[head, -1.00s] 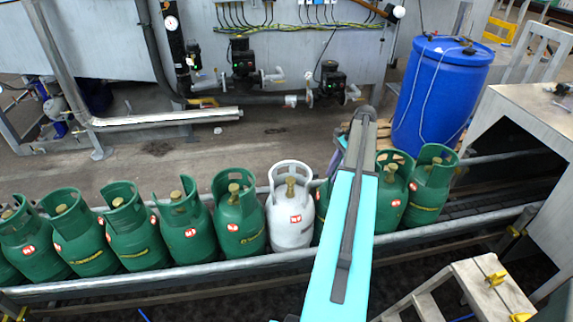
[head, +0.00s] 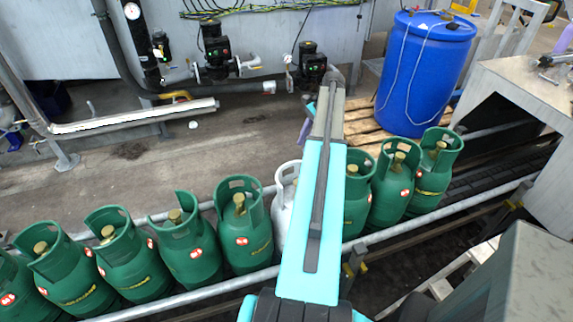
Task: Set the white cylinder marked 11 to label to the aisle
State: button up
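The white cylinder (head: 280,213) stands upright in the row on the conveyor, between green cylinders. My arm covers its right part, and its label and number are hidden in this view. My teal arm link (head: 312,235) reaches up and away across the row, its far end above and beyond the conveyor. Small teal and purple parts of my arm show past that end. My gripper's fingers cannot be seen, so nothing shows of what they hold.
Green cylinders (head: 244,238) stand close on the white one's left, and more (head: 388,192) stand to its right. A rail (head: 190,293) runs along the row's near side. A blue drum (head: 424,75) on a pallet stands behind. Bare floor lies beyond the conveyor.

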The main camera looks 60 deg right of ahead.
aim_at(292, 169)
jog(key=shift+w, duration=0.15)
jog(key=shift+f, duration=0.15)
jog(key=shift+p+x, duration=2.1)
jog(key=shift+x, duration=4.6)
